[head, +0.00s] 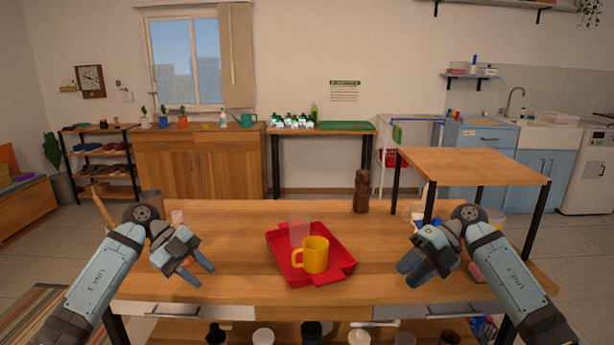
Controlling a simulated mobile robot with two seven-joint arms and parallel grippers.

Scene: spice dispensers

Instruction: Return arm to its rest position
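My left gripper (197,272) is at the left over the wooden table (230,225), with its two fingers apart and nothing between them. My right gripper (414,276) is at the right over the table, its fingers close together in this view, so whether it is open is hard to tell. Both grippers stand clear of the red tray (330,277) in the middle of the table. A yellow mug (315,256) and a clear glass (298,229) stand in the tray. No spice dispenser is clearly recognisable.
A dark brown wooden mill (362,192) stands at the table's back edge. Small containers sit partly hidden behind both arms. A higher side table (478,165) stands behind at the right. A shelf below the front edge holds several jars (312,332). The tabletop between gripper and tray is clear.

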